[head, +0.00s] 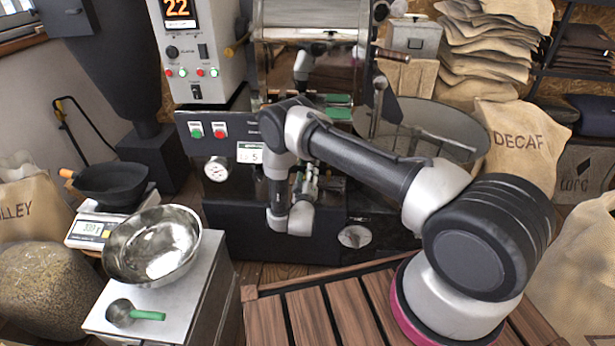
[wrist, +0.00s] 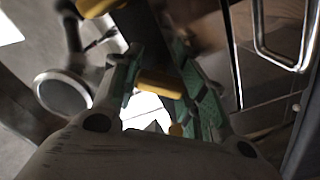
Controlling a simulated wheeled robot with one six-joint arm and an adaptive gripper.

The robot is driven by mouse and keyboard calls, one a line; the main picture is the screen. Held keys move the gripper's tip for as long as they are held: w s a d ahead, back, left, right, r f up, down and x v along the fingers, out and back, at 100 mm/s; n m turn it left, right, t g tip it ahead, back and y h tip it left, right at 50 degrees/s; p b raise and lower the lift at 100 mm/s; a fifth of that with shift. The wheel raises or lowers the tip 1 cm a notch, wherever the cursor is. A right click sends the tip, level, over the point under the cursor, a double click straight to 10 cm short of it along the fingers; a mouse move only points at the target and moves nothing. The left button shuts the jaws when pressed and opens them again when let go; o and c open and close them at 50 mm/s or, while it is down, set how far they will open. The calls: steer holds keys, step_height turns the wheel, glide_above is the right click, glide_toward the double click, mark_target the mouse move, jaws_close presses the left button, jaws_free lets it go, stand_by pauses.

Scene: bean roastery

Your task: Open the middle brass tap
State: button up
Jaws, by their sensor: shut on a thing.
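My gripper (wrist: 165,85) has its green-padded fingers closed on a brass tap (wrist: 158,83), whose rounded yellow handle lies across between the pads in the wrist view. Another brass piece (wrist: 100,7) shows above it at the top edge. My arm and gripper hide the taps there.
The roaster's control panel (head: 222,132) has green and red buttons. A round cooling tray (head: 425,130) stands to the right. A steel bowl (head: 152,245) and a green-handled scoop (head: 133,313) rest on a white-topped stand at left. A slatted wooden surface (head: 315,318) is in front.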

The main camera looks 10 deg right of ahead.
steer(key=n, duration=0.4)
steer(key=shift+n, duration=2.3)
steer(key=o, duration=1)
steer(key=shift+o, duration=0.2)
steer(key=v, duration=1.2)
